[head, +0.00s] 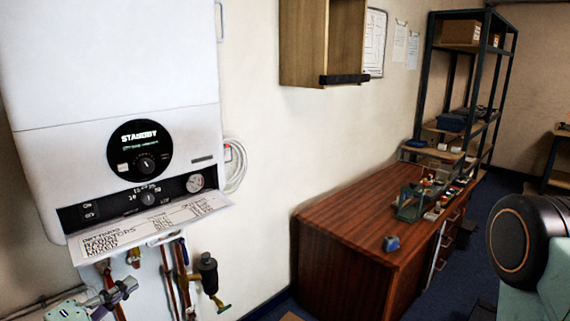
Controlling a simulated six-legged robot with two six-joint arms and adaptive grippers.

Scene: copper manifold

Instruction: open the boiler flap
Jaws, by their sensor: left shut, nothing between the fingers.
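The white boiler (110,70) hangs on the wall at the left. Its flap (150,226) is folded down and out below the control strip, and its printed inner face shows words such as RADIATORS and MIXED. A small pale handle (165,238) sits at the flap's front edge. The strip (130,199) with knobs and a gauge is uncovered. Above it, a round black display (140,149) reads STANDBY. My left gripper (124,287) is shut and empty, below the flap and in front of the pipes, apart from the flap. My right gripper is out of the picture.
Copper pipes and a dark valve (208,272) hang under the boiler. A wooden cabinet (325,45) is on the wall. A brown desk (345,225) with small parts stands right of the boiler, a metal shelf (430,80) behind it. Part of my right arm shows at the right edge.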

